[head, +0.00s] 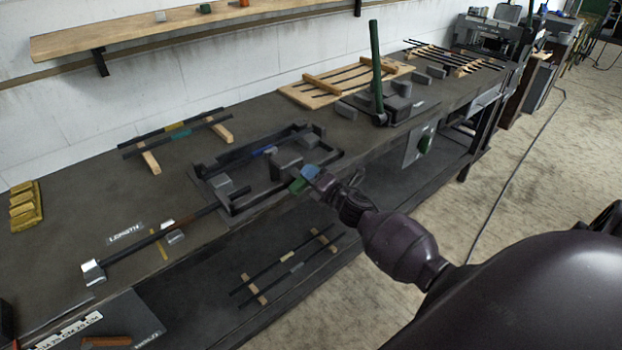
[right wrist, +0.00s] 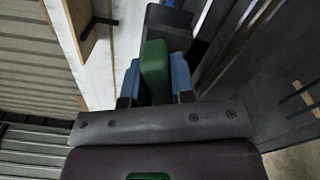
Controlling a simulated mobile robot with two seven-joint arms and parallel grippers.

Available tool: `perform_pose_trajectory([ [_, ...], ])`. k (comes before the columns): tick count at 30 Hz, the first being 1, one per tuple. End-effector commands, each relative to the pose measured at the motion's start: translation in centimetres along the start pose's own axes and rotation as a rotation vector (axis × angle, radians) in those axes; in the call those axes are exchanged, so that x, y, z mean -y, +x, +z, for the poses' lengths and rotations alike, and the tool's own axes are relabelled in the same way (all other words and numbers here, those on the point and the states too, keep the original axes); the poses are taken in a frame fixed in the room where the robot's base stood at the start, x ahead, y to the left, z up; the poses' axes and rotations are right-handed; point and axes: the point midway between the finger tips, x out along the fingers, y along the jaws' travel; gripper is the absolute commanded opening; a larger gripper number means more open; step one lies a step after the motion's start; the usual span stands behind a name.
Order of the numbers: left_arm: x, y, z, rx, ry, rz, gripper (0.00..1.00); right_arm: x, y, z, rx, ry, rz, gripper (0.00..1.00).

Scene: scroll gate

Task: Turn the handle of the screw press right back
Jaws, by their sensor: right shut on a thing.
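The screw press (head: 240,157) is a dark frame with grey blocks, lying on the workbench in the middle of the head view. Its green handle (head: 296,186) is at the front right of the frame. My right gripper (head: 303,179) is shut on this handle. In the right wrist view the green handle (right wrist: 155,68) stands between the two blue finger pads, with a dark part behind it. The gripper covers part of the handle and of the press's front side. My left gripper is not in view.
A tall green lever (head: 376,60) stands on a dark plate farther right on the bench. A long bar (head: 150,240) lies left of the press. Racks with rods (head: 175,135) stand behind it and on the lower shelf (head: 330,260). A wooden shelf (head: 130,38) hangs on the wall.

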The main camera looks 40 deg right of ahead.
Motion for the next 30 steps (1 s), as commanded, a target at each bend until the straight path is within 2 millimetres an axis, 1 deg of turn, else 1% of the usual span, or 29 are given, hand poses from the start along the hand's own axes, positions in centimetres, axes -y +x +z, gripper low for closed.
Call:
perform_pose_trajectory([
  [3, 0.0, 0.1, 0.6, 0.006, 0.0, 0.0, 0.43, -0.1, 0.0, -0.1, 0.0, -0.113, -0.001, 0.0],
  [12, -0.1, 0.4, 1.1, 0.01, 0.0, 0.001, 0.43, -0.7, 0.0, -0.2, 0.0, -0.398, 0.0, 0.0],
  [24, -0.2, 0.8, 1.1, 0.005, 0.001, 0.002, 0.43, -1.4, 0.0, -0.5, -0.001, -0.77, 0.001, 0.0],
  [30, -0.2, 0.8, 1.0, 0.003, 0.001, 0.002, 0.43, -1.6, 0.0, -0.7, -0.001, -0.924, 0.0, 0.0],
])
